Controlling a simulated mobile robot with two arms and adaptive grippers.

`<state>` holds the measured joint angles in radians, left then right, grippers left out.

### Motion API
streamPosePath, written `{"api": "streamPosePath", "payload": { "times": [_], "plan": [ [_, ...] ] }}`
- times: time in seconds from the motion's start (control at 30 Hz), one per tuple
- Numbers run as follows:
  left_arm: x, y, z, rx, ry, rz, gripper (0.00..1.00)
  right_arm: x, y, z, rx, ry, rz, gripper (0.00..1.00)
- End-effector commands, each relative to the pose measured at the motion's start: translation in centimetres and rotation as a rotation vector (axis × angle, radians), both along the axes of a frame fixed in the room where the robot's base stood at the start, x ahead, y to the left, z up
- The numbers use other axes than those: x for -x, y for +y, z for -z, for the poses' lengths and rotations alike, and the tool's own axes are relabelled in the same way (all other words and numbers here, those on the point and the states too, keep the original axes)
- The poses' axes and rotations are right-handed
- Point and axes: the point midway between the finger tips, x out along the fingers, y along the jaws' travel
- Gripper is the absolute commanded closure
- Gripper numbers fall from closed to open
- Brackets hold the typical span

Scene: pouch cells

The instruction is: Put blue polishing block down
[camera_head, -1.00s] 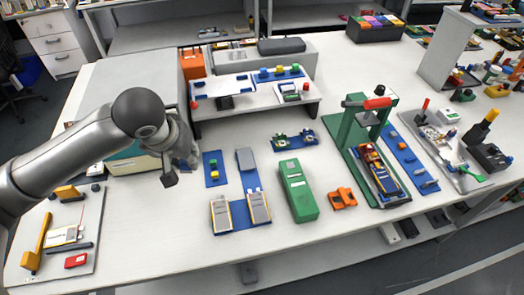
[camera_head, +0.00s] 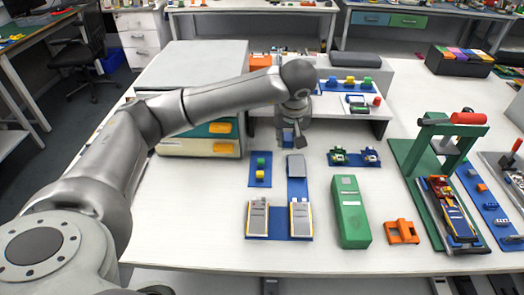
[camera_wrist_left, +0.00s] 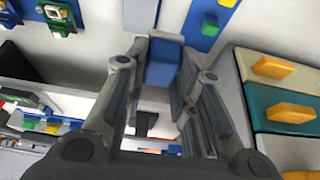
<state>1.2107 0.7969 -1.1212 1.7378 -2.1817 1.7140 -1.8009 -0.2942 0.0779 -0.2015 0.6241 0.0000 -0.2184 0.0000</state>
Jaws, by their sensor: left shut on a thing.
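My left gripper (camera_head: 289,145) is in front of the white raised shelf, low above the table, fingers pointing down. It is shut on a blue polishing block (camera_head: 288,136). In the left wrist view the block (camera_wrist_left: 162,62) sits between the fingers of the gripper (camera_wrist_left: 165,75). A small blue mat (camera_head: 259,181) with a green and a yellow block (camera_head: 260,174) lies left of and nearer than the gripper. Whether the held block touches the table cannot be told. My right gripper is not in view.
The raised shelf (camera_head: 385,112) stands close behind the gripper, and a drawer cabinet (camera_head: 190,148) stands to its left. A blue fixture with grey pouch cells (camera_head: 300,218), a green case (camera_head: 349,212) and an orange part (camera_head: 402,232) lie nearer. The front left table is bare.

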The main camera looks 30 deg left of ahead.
Motion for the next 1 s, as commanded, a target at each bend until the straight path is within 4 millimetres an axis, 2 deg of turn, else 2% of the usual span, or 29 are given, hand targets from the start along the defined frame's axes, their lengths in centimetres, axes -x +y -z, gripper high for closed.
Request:
{"api": "streamPosePath", "payload": {
  "times": [0.03,0.2,0.4,0.73,0.9,1.0],
  "plan": [
    [-0.2,1.5,0.3,-0.003,0.004,-0.008,0.95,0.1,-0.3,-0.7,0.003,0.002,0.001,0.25],
    [-1.3,5.6,2.2,-0.002,0.004,-0.007,0.95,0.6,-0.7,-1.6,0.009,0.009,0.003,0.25],
    [-2.0,8.3,5.9,-0.001,0.003,-0.001,0.95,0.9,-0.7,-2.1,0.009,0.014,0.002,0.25],
    [-2.6,10.4,8.7,-0.001,0.003,-0.001,0.95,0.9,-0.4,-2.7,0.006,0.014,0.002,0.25],
    [-2.6,10.1,10.9,0.001,0.001,0.001,0.95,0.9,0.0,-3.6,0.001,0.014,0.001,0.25],
    [-2.6,10.2,11.4,-0.001,-0.002,0.001,0.95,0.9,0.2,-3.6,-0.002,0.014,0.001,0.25]
  ]
}}
